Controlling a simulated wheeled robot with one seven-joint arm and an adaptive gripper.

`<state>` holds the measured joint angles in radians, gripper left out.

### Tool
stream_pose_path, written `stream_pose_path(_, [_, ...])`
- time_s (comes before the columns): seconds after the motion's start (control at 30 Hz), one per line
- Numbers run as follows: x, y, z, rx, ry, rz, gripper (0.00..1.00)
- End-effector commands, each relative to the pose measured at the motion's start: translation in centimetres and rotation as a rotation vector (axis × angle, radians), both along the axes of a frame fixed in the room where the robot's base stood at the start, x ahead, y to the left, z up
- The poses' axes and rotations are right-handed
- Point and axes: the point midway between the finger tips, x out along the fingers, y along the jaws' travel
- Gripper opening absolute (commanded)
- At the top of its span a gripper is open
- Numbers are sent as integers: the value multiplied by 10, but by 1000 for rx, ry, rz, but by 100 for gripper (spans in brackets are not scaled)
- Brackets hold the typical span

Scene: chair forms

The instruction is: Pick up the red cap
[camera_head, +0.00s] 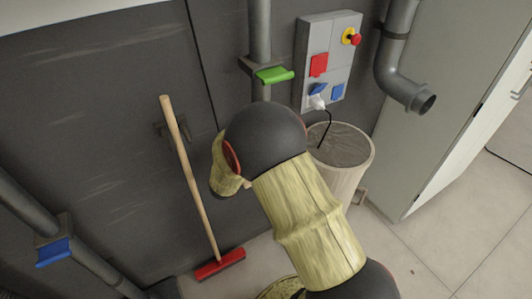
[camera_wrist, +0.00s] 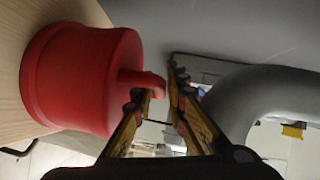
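The red cap (camera_wrist: 85,80) shows large at the left of the wrist view. It is a wide round body with a short knob (camera_wrist: 146,83) sticking out to the right, and it sits against a pale wooden surface (camera_wrist: 22,50). My gripper (camera_wrist: 158,85) has its two fingers apart, with the end of the knob between the tips. The knob is close to the left finger, and contact is not clear. A narrow gap shows by the right finger. In the head view I see neither the cap nor my fingers; my arm covers the middle.
A thick grey bent pipe (camera_wrist: 262,92) is close on the right of the wrist view. The head view shows a bin (camera_head: 345,165), a wall socket panel (camera_head: 341,58), a red-headed broom (camera_head: 190,180) and a pale cabinet (camera_head: 440,105). Floor (camera_head: 405,255) is clear at lower right.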

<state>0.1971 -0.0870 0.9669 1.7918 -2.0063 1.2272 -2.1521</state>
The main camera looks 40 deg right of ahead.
Motion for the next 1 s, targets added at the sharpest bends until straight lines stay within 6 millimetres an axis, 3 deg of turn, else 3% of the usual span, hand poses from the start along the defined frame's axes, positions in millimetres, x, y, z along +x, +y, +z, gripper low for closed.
stream_pose_path(0.1, [5, -19, -5, 0, -2, -4, 14])
stream_pose_path(0.3, [11, -34, -6, 0, 0, -1, 14])
stream_pose_path(0.53, [12, -34, -5, 0, 0, 0, 14])
stream_pose_path(0.77, [12, -34, -5, 0, 0, 0, 1])
stream_pose_path(1.0, [11, -34, -5, 1, 0, 0, 0])
